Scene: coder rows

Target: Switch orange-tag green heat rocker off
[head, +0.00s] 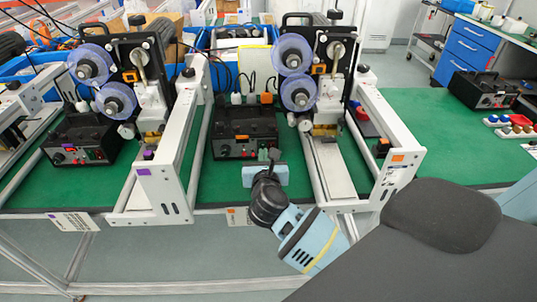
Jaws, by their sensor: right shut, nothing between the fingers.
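The orange-tag machine (328,75) stands in the middle, with an orange tag (397,158) on its white frame and an orange-marked label (237,216) on the table edge. Its black control box (232,125) sits to its left on the green table. My right gripper (268,157) is shut and empty, its tips right at the lower right of the box's front panel. I cannot tell whether they touch it. The green heat rocker cannot be made out; the gripper may hide it. My left gripper is not in view.
A similar purple-tag machine (140,68) with its own black control box (70,135) stands left. White frame arms (165,188) reach to the table's front edge on both sides of the middle box.

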